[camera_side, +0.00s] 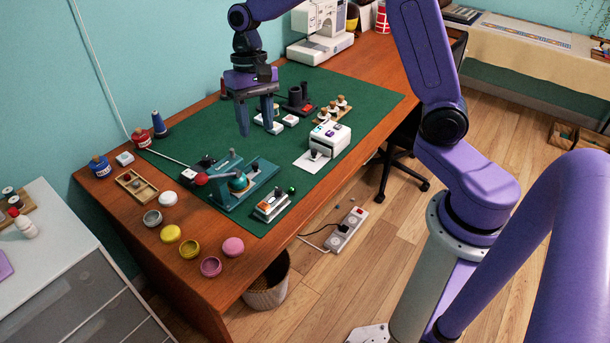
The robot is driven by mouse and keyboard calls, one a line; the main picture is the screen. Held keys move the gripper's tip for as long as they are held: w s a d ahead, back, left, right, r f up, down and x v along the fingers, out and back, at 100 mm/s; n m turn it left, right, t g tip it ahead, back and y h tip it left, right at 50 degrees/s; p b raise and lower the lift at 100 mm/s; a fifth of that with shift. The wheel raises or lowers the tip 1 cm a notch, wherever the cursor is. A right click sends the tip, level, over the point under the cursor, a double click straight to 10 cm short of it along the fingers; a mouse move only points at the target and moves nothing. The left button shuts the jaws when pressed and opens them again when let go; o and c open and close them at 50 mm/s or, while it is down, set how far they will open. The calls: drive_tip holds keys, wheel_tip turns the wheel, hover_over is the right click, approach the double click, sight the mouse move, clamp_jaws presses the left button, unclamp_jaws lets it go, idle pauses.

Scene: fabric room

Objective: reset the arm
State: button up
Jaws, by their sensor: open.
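My gripper (256,128) hangs above the green mat (190,135) on the desk, pointing down, with its two fingers apart. Nothing shows between the fingers. My purple arm arches from its base at the right up over the desk to the gripper. The fingertips appear apart from the mat, but their exact height is hard to tell from this one view.
A teal device (245,182) and a white box-like device (328,138) stand on the mat. Small round pots, including a pink one (233,247), sit along the near edge. A sewing machine (320,30) stands at the back. The mat's left-centre is mostly clear.

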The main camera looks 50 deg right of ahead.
drive_tip(key=s+d+n+t+h, duration=0.1)
drive_tip(key=s+d+n, duration=0.2)
drive_tip(key=s+n, duration=1.3)
drive_tip(key=s, duration=1.2)
drive_tip(key=shift+r+t, duration=0.4)
